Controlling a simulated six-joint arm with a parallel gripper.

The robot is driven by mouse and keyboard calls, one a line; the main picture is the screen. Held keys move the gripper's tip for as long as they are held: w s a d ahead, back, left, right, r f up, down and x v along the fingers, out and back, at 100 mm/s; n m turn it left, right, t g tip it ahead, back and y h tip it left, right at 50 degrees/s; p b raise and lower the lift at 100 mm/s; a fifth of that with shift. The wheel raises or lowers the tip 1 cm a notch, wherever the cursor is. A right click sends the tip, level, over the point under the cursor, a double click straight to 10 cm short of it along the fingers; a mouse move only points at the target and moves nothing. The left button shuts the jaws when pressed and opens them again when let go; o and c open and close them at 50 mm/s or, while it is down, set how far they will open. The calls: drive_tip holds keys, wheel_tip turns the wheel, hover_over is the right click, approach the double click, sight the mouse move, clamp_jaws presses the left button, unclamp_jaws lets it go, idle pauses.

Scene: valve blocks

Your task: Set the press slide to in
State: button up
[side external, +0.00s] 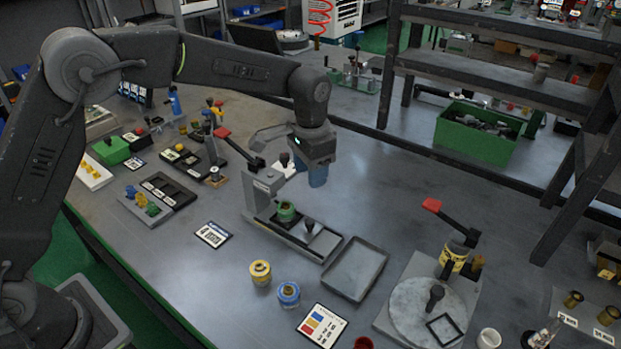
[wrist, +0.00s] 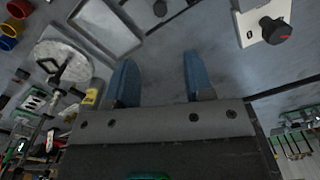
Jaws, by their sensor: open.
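The press (side external: 268,182) is a grey frame with a red-tipped lever (side external: 236,145), standing on a long base near the middle of the side view. In its base sit a green round part (side external: 287,211) and, to the right, what looks like the slide's upright dark knob (side external: 309,226).
A grey empty tray (side external: 354,268) lies right of the press base. A round pale disc fixture (side external: 412,311) with a red-tipped lever stands farther right. A yellow pot (side external: 260,272) and blue pot (side external: 289,294) stand in front. A white plate with a knob (wrist: 262,22) is near my fingers.

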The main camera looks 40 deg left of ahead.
drive_tip(key=m, duration=0.2)
drive_tip(key=m+t+y, duration=0.2)
drive_tip(key=m+y, duration=0.2)
drive_tip(key=m, duration=1.2)
approach(310, 221)
drive_tip(key=x, duration=0.8)
drive_tip(key=shift+f, duration=0.35)
drive_tip(key=shift+c, duration=0.5)
clamp_jaws()
drive_tip(key=shift+a, duration=0.1)
